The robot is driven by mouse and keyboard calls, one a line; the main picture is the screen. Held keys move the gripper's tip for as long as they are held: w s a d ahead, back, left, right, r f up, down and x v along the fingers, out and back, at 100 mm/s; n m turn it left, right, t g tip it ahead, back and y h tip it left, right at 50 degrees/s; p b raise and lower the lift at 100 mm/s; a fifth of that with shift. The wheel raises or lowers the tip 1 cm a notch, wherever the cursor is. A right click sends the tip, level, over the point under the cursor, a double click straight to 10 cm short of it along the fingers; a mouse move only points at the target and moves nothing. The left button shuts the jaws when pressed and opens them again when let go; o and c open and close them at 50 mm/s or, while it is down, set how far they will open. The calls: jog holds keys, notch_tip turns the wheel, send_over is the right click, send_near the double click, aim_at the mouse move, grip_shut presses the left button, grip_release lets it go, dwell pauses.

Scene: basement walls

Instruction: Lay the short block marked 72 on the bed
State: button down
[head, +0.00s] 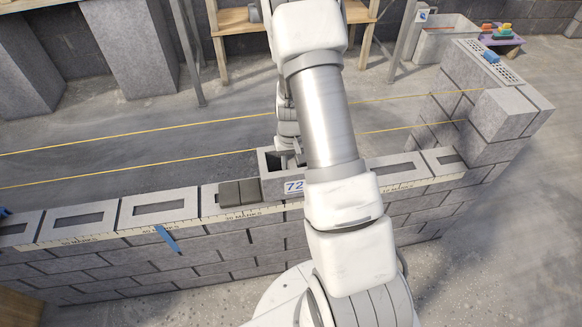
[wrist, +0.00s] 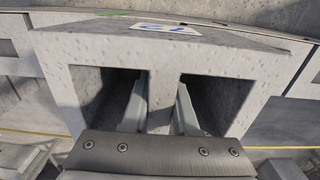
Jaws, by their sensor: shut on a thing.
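The short grey block marked 72 (head: 270,187) is at the top of the low block wall, left of my arm in the head view. Its white label with blue digits faces the camera. In the wrist view the block (wrist: 85,58) shows two hollow cells, and its label is upside down at the top. My gripper (wrist: 158,112) has one finger in each cell and is shut on the web between them. A dark grey bed (head: 238,193) lies on the wall just left of the block. I cannot tell whether the block touches the wall; my arm hides its right side.
Hollow blocks (head: 160,206) line the wall top on both sides, with a marked yellowish strip (head: 95,236) along the front. A blue tool (head: 167,240) hangs on the front. Yellow lines (head: 110,164) run behind. A higher stepped corner (head: 500,115) stands at right.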

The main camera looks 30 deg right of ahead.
dwell(0.3)
jog(key=c, duration=0.6)
grip_release()
jog(key=shift+f, duration=0.1)
notch_tip(320, 180, up, 18)
jog(key=p, duration=0.3)
